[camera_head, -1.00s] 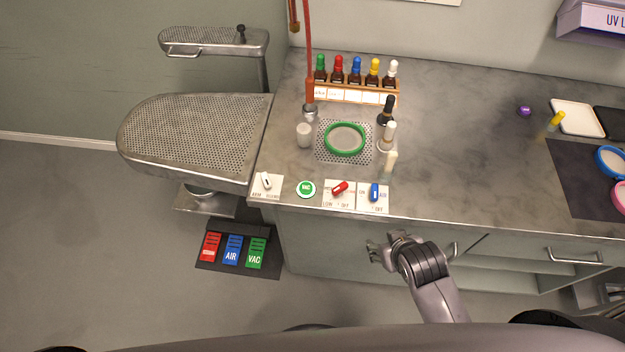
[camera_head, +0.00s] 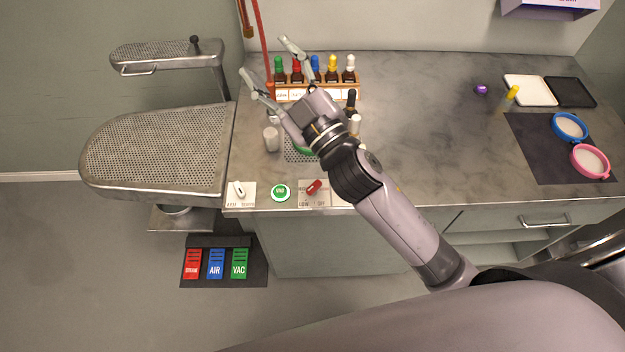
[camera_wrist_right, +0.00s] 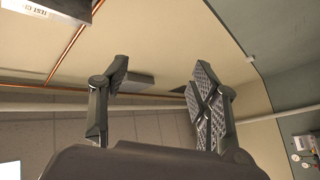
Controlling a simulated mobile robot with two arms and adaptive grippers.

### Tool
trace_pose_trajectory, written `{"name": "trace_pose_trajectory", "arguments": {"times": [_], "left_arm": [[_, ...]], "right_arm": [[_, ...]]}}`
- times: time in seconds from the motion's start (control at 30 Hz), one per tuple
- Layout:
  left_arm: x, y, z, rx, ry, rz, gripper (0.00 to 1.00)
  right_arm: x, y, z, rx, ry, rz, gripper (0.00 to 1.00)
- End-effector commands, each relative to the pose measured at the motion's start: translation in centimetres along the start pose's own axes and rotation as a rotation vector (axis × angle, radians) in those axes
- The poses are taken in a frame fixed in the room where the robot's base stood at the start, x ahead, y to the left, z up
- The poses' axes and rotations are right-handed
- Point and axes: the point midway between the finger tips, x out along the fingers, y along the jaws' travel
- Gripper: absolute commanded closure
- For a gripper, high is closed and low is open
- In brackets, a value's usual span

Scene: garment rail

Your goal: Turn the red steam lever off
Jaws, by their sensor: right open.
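The red steam lever (camera_head: 314,187) sits on a white plate (camera_head: 307,199) at the front edge of the counter, marked LOW and OFF. The lever is tilted, its upper end toward the right. My right gripper (camera_head: 270,68) is open and empty, above the back of the counter near the bottle rack and beyond the lever. Its two spread fingers also show in the right wrist view (camera_wrist_right: 155,95), with nothing between them. My right arm covers the blue lever's place to the right of the red lever. My left gripper is not in view.
A green VAC button (camera_head: 280,192) and a white lever (camera_head: 239,189) sit left of the red lever. A rack of bottles (camera_head: 318,88) stands at the back beside a red hanging hose (camera_head: 262,45). The counter's middle right is clear.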

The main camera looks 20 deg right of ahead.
Motion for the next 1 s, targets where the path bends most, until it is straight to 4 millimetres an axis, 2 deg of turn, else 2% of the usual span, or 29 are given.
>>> {"name": "trace_pose_trajectory", "arguments": {"times": [0.03,0.1,0.2,0.3,0.4,0.47,0.53,0.6,0.67,0.77,0.8,0.9,1.0], "left_arm": [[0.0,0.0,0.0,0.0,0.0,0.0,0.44],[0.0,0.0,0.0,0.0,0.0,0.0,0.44],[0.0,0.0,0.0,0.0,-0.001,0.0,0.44],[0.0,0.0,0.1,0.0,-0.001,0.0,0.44],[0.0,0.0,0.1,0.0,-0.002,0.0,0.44],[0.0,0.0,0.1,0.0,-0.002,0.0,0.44],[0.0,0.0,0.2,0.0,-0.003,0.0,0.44],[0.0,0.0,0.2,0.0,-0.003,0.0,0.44],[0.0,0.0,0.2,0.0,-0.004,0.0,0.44],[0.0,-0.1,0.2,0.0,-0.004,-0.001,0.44],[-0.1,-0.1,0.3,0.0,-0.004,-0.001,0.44],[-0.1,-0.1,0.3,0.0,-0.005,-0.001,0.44],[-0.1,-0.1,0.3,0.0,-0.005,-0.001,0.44]], "right_arm": [[1.1,-0.3,-3.7,-0.068,0.15,-0.025,0.43],[1.5,-1.6,-8.2,-0.159,0.348,-0.078,0.43],[0.6,-4.4,-13.6,-0.3,0.617,-0.184,0.43],[-1.5,-8.0,-16.7,-0.453,0.857,-0.329,0.43],[-4.3,-11.6,-17.4,-0.621,1.06,-0.511,0.43],[-5.9,-13.5,-16.5,-0.725,1.16,-0.639,0.43],[-7.8,-15.2,-14.5,-0.853,1.252,-0.804,0.43],[-9.3,-16.1,-11.5,-0.983,1.312,-0.986,0.43],[-10.2,-16.1,-8.4,-1.096,1.336,-1.152,0.43],[-11.2,-14.3,-2.9,-1.278,1.31,-1.446,0.43],[-11.3,-13.0,-0.7,-1.344,1.277,-1.561,0.43],[-11.4,-9.2,3.5,-1.476,1.16,-1.816,0.43],[-11.3,-5.5,6.2,-1.558,1.031,-2.003,0.43]]}}
